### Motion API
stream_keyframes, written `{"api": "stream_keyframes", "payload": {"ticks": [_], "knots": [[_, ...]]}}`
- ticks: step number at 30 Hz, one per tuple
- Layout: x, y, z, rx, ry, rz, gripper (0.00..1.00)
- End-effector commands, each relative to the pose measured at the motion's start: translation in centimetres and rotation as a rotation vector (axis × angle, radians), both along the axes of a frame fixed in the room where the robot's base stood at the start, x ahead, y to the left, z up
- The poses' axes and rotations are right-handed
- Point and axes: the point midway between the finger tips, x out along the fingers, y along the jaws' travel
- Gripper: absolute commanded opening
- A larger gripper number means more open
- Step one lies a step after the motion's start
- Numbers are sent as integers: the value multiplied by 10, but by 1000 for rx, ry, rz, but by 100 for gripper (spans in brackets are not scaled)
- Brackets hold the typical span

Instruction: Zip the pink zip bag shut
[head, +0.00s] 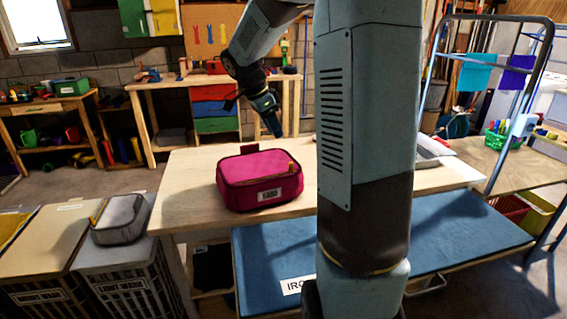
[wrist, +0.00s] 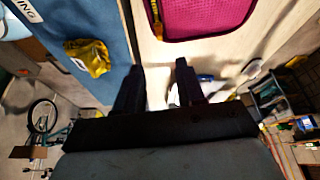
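The pink zip bag (head: 258,185) stands upright on the wooden table, its top lying flat and a white label on its front. A dark pink loop sticks up at the back. Part of the bag (wrist: 205,18) is at the top of the wrist view, with a yellow strip (wrist: 155,14) at its left edge. How far the zip is closed is too small to tell. My gripper (head: 272,124) points down above and behind the bag. The wrist view shows its fingers (wrist: 157,78) apart and empty.
The table top (head: 187,190) is clear left of the bag. A blue ironing mat (head: 265,265) lies lower in front. A metal-framed rack (head: 541,75) stands at the right. My arm hides the table's middle.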

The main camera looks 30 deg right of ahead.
Motion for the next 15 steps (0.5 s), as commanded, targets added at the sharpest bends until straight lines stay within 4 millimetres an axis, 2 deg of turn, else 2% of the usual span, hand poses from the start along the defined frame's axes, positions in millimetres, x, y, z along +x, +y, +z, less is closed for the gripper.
{"api": "stream_keyframes", "payload": {"ticks": [5,15], "knots": [[-1,-6,-12,1,2,-7,38],[-4,-29,-66,2,2,-7,38]]}}
